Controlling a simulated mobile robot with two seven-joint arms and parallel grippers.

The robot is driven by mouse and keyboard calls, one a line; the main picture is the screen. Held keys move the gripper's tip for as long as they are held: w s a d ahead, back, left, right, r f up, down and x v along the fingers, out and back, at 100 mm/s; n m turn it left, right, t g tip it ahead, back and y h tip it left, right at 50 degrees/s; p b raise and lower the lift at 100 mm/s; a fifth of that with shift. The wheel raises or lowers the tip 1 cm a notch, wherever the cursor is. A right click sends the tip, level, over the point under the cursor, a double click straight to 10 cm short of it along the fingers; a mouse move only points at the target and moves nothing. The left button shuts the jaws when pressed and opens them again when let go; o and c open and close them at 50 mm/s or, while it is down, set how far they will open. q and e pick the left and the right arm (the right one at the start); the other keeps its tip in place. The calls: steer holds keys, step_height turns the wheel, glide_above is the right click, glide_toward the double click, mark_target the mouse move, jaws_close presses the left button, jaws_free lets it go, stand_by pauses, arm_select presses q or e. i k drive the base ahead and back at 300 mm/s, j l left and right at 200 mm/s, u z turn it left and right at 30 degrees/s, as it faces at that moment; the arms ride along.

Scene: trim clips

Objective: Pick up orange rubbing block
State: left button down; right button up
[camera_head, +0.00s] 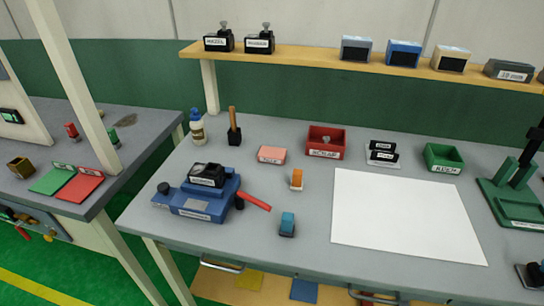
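A small orange block (297,175) stands upright on the grey workbench, near the middle of the head view, with a pale lower part. It is left of the white sheet and right of the blue machine's red handle. A similar small blue block (287,222) stands nearer the front edge. Neither of my grippers shows in the head view, and nothing touches the orange block.
The blue machine (195,200) with its red handle (254,201) stands at left. Behind the block are a salmon box (272,155) and a red bin (325,142). The white sheet (400,215) lies flat and bare at right. A shelf (300,55) runs above the back.

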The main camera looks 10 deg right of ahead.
mark_target(297, 182)
steer(key=k+l+u, duration=0.25)
steer(key=u, duration=0.25)
steer(key=k+l+u, duration=0.1)
steer(key=k+u, duration=0.35)
steer(key=i, duration=0.1)
